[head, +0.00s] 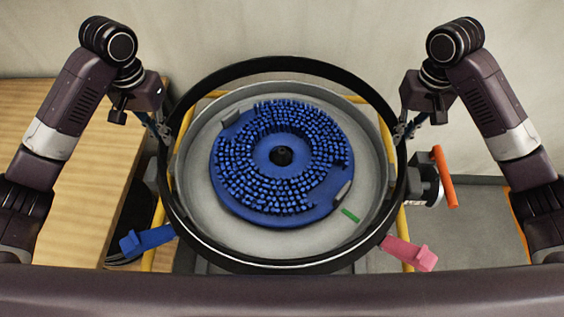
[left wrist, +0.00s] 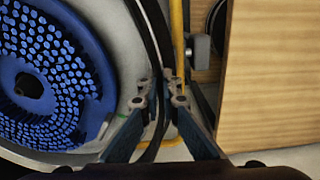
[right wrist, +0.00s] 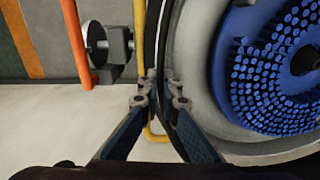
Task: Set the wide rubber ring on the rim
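The wide black rubber ring (head: 290,66) encircles the round grey tank's rim (head: 285,88) in the head view. It looks roughly level and seems to be above the rim; its front hides the front of the rim, so I cannot tell the exact gap. My left gripper (head: 165,135) is shut on the ring's left side, and the band (left wrist: 153,35) passes between its fingers in the left wrist view. My right gripper (head: 403,132) is shut on the ring's right side; the band (right wrist: 165,50) runs between its fingers in the right wrist view.
A blue bristled disc (head: 228,184) lies inside the tank, with a green strip (head: 350,215) beside it. A blue tab (head: 147,240) and a pink tab (head: 408,253) stick out at the front. An orange handle (head: 444,176) is right; a wooden surface (head: 60,115) is left.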

